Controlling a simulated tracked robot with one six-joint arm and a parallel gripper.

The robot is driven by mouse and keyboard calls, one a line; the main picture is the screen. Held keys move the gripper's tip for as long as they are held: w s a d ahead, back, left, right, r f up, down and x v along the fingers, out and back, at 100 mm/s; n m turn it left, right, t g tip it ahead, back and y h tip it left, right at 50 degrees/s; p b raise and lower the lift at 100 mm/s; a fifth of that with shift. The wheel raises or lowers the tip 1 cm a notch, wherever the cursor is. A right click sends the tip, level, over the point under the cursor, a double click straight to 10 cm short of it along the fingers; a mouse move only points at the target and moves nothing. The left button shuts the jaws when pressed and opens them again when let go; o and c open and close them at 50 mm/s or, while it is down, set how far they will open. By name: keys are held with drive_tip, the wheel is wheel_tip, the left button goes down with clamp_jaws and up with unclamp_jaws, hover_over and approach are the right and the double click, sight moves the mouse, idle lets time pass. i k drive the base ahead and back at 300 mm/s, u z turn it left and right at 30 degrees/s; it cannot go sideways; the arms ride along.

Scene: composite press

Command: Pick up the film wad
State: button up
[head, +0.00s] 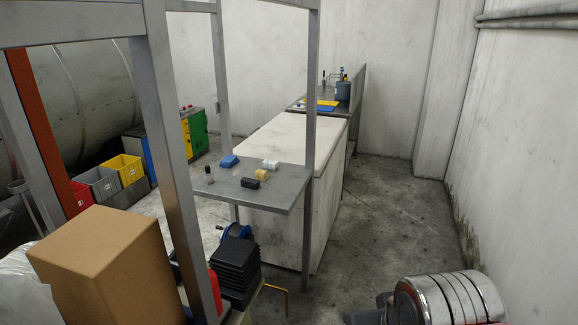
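A grey metal shelf (285,198) inside a grey post frame holds several small items. A small white lump (270,164) lies near its back edge and could be the film wad, but it is too small to tell. Beside it are a yellow block (262,174), a black block (250,183), a blue piece (229,161) and a small dark upright item (209,175). A larger pale, crumpled, film-like mass (22,292) shows at the lower left, partly hidden by a cardboard box (105,262). My gripper is not in view.
Frame posts (168,130) stand between me and the shelf. A black ribbed block (238,268) is below it. A white box-like bench (325,185) stands behind. Red, grey and yellow bins (125,168) line the left. A shiny banded cylinder (450,298) is at lower right. Floor at right centre is clear.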

sight(266, 164)
drive_tip(key=z, duration=1)
drive_tip(key=i, duration=2.65)
drive_tip(key=u, duration=0.85)
